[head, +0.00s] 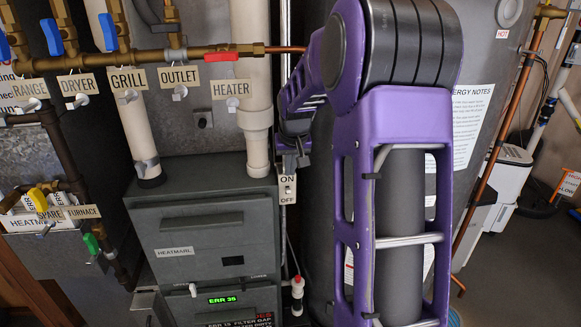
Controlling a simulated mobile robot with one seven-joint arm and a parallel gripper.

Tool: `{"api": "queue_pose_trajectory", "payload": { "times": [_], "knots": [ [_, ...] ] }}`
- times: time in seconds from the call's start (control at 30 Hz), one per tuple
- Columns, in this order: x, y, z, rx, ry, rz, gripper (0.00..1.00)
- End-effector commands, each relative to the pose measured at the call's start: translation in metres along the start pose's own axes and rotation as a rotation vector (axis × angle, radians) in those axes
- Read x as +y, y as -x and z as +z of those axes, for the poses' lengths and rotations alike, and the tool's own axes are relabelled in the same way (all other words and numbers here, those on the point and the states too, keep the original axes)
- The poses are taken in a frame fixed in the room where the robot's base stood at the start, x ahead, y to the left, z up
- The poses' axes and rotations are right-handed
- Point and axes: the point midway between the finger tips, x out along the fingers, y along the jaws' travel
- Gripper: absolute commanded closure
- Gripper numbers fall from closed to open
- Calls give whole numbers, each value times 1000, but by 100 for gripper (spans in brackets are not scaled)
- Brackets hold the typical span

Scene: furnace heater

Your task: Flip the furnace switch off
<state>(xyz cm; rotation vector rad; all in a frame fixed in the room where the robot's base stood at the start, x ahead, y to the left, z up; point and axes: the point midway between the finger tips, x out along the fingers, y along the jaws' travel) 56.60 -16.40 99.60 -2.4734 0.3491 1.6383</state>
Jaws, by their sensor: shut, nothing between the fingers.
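The furnace switch (287,189) is a small light plate marked ON above and OFF below. It sits on a narrow vertical conduit just right of the grey furnace (205,237). The toggle is too small to tell whether it is up or down. My gripper (291,165) shows small and dark at the end of my purple arm, just above the switch in the picture. It looks shut and empty. I cannot tell whether it touches the plate. The furnace has a green display (223,300) reading ERR 35.
A gas pipe (130,60) with tagged valves runs across the upper left. White vertical pipes (252,90) stand above the furnace. A large grey tank (480,60) with a paper notice is behind my arm. Open floor (520,270) shows at the lower right.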

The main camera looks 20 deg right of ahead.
Motion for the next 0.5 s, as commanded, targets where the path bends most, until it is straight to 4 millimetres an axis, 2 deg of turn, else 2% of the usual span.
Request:
{"api": "queue_pose_trajectory", "payload": {
  "times": [0.03, 0.2, 0.33, 0.5],
  "knots": [
    [0, -13, 1, -2, 1, -1, 100],
    [0, -42, 1, -2, 0, -1, 100],
    [-1, -56, 0, 0, 1, -1, 100],
    [0, -64, 0, 1, 0, -1, 100]
  ]
}}
